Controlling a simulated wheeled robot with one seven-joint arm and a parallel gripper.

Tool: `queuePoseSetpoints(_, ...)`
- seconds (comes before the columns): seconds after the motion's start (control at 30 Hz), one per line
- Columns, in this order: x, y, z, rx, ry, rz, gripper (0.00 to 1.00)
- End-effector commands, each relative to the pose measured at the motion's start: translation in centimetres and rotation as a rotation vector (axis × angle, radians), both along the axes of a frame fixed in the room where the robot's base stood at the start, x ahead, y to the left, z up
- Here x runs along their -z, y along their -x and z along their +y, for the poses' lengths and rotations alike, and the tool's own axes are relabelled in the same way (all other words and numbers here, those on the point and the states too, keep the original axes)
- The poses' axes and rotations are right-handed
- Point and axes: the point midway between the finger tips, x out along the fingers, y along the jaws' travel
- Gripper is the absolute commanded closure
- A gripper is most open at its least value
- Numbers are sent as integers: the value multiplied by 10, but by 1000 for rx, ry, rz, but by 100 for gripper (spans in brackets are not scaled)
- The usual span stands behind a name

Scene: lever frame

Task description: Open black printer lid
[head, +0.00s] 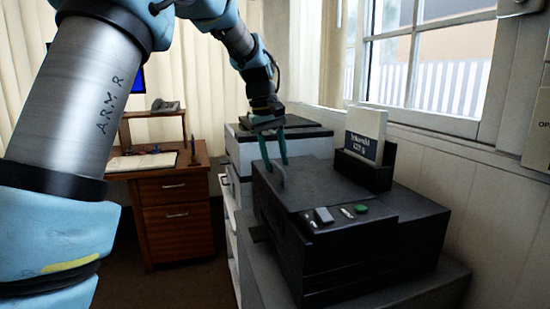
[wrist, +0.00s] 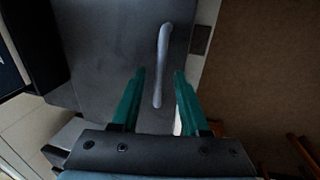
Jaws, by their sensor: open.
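The black printer (head: 330,235) stands on a dark cabinet, and its flat lid (head: 320,180) is shut. A grey bar handle (head: 279,175) rises from the lid's left part. In the wrist view the handle (wrist: 163,50) runs lengthwise on the dark lid (wrist: 105,50). My gripper (head: 275,161) has green fingers and points down over the handle. In the wrist view my gripper (wrist: 159,72) is open, with the handle's lower part between the two fingers. There are gaps on both sides. I cannot tell how deep the fingers reach around it.
A black holder with a white sign card (head: 366,133) stands at the printer's back right, beside the window wall. A green button (head: 361,209) and small controls sit at the printer's front. Behind stands another dark-topped cabinet (head: 300,125). A wooden desk (head: 175,215) is at the left.

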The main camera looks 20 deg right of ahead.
Motion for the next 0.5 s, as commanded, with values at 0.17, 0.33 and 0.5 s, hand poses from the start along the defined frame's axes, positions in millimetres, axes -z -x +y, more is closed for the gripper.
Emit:
queuePoseSetpoints(0.17, 0, 0, 0, 0, 0, 0, 55)
queuePoseSetpoints(0.33, 0, 0, 0, 0, 0, 0, 73)
queuePoseSetpoints(0.5, 0, 0, 0, 0, 0, 0, 92)
